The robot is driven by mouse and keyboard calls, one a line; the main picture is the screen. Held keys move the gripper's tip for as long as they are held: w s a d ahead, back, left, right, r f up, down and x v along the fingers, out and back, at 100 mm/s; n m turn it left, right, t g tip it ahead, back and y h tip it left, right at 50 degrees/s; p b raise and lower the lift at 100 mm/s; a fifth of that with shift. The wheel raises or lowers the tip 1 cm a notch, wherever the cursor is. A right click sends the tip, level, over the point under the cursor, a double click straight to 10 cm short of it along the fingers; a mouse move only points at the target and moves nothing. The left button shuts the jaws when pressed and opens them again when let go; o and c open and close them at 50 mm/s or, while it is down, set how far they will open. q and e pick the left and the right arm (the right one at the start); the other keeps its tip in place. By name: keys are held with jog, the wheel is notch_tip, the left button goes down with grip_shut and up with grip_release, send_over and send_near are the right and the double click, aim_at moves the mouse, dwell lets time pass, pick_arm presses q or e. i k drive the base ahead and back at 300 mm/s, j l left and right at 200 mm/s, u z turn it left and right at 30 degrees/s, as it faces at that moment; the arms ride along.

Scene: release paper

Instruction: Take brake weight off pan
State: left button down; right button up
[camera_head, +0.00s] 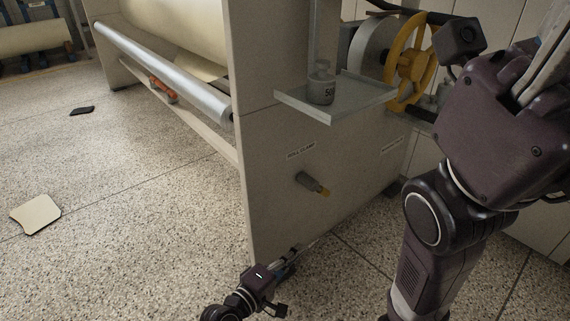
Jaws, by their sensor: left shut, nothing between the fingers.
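The brake weight (321,83), a small grey metal cylinder with a knob and a "50" marking, stands upright on the pan (290,101). The pan is a flat pale plate hung from a vertical strip at the side of the machine. My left gripper (303,248) is low at the bottom middle, well below the pan and near the foot of the machine's side panel. It is shut and empty. My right gripper (548,68) is large at the right edge, apart from the weight. Its fingertips run out of the picture, so its opening is unclear.
The machine's side panel (262,175) carries a protruding knob (313,184) below the pan. A yellow handwheel (409,62) stands close to the pan's right. A paper roll (185,25) and silver roller (165,72) are at left. The speckled floor (130,220) is mostly clear.

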aim_at(322, 84)
jog(key=k+j, duration=0.35)
jog(key=j, duration=0.15)
jog(key=k+j, duration=0.4)
jog(key=j, duration=0.1)
